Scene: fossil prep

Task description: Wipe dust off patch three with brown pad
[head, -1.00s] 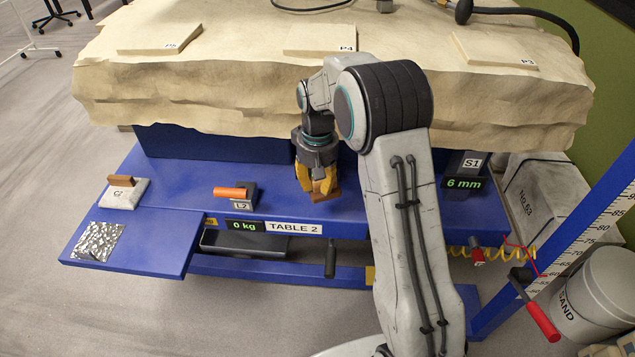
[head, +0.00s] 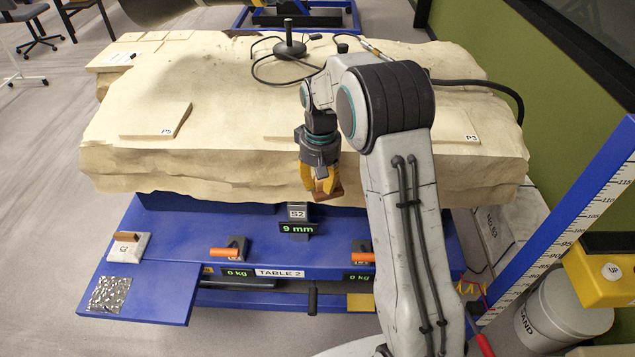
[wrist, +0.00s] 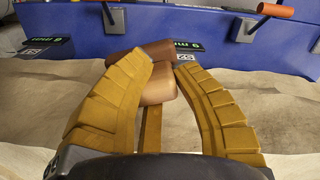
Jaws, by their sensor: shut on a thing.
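My gripper (head: 324,188) has yellow fingers shut on the brown pad (head: 330,192), held up in front of the rock block's (head: 230,150) front edge. Patch three (head: 452,125), a pale slab labelled P3, lies on top of the block to the right of my gripper, beyond my arm. My arm hides part of it. I cannot make out dust on it.
Slab P5 (head: 153,120) and another slab (head: 285,123), partly hidden, lie on the block. A black stand (head: 289,47) with cables is behind. The blue table (head: 180,225) holds a white block with wooden handle (head: 128,247) and orange-handled clamps. A yellow box (head: 603,268) is at right.

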